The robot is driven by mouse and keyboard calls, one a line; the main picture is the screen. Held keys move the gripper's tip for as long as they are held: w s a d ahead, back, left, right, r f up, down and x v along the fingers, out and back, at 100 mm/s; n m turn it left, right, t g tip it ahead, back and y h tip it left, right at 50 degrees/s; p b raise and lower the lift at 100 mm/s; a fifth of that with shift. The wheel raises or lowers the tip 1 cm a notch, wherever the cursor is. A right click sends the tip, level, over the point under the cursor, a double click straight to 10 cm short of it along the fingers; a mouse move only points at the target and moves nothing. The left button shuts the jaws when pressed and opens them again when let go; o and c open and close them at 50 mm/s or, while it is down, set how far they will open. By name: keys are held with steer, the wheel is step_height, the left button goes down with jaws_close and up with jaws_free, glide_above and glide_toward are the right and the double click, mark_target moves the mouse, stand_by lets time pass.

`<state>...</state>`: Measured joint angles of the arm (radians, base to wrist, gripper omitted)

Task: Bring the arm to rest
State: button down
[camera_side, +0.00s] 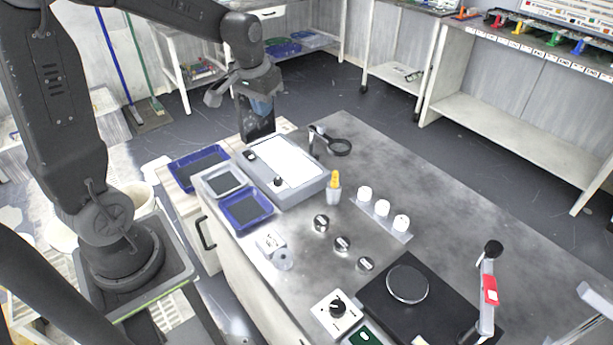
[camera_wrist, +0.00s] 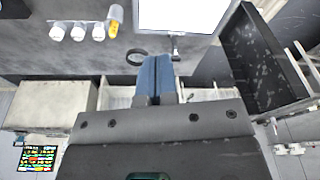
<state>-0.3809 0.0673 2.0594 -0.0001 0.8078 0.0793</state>
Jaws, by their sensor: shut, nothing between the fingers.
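My arm reaches over from the left in the side view. My gripper (camera_side: 262,104) hangs above the far left part of the grey workbench (camera_side: 440,200), over the back end of the light box (camera_side: 285,165). In the wrist view, the two blue fingers of my gripper (camera_wrist: 157,72) lie together with nothing between them. The bright panel of the light box (camera_wrist: 180,14) shows above them.
A magnifier (camera_side: 340,147), a yellow-tipped bottle (camera_side: 334,188), white jars (camera_side: 382,208) and metal discs (camera_side: 342,244) stand on the bench. Blue trays (camera_side: 246,210) lie at the left. A polishing platen (camera_side: 407,283) with a lever (camera_side: 488,290) is at the front right.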

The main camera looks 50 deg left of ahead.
steer(key=s+d+r+m+t, duration=0.1)
steer(key=s+d+r, duration=0.2)
steer(key=s+d, duration=0.4)
steer(key=s+d+r+m+t, duration=0.2)
steer(key=s+d+r, duration=0.1)
steer(key=s+d, duration=0.4)
steer(key=shift+s+r+h, duration=0.4)
steer(key=shift+s, duration=0.6)
steer(key=shift+d, duration=0.1)
steer(key=w+a+r+n+g+y, duration=0.1)
steer(key=w+a+r+n+g, duration=0.15)
steer(key=w+a+n, duration=1.2)
steer(key=w+a+f+n+g, duration=0.1)
steer(key=a+f+n, duration=0.3)
steer(key=a+n, duration=0.4)
steer(key=w+a+f+n+g+h, duration=0.1)
steer(key=a+f+n, duration=0.3)
steer(key=a+n, duration=0.5)
steer(key=w+n, duration=0.1)
steer(key=n, duration=0.3)
steer(key=shift+w+g, duration=0.25)
steer(key=shift+g, duration=0.1)
